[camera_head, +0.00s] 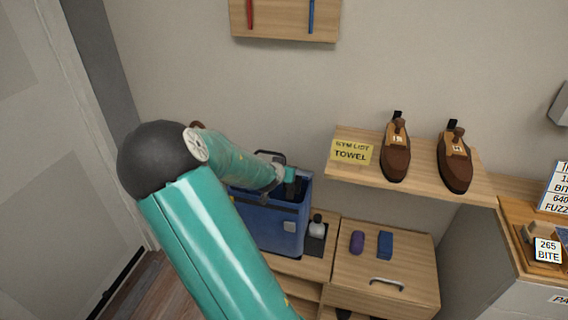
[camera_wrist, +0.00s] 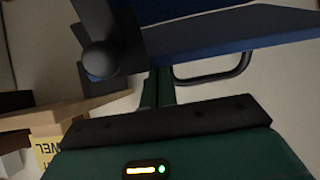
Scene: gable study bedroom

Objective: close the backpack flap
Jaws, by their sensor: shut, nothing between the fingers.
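The blue backpack (camera_head: 268,225) stands upright on a low wooden unit, with a pale square patch on its side. Its top shows a dark opening, partly covered by my arm. My gripper (camera_head: 290,186) is at the top of the backpack, shut and empty. In the wrist view a blue panel (camera_wrist: 235,32), apparently the flap, spans the upper part, with a dark loop (camera_wrist: 215,78) below it. My green fingers (camera_wrist: 160,88) are close to this panel; I cannot tell whether they touch it. The flap is not clear in the head view.
A wooden shelf (camera_head: 410,160) with two brown shoe-like objects and a yellow sign (camera_head: 352,151) is right of the backpack. A small bottle (camera_head: 317,226) stands beside it. A drawer unit (camera_head: 385,265) carries a purple and a blue item. A wall is behind.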

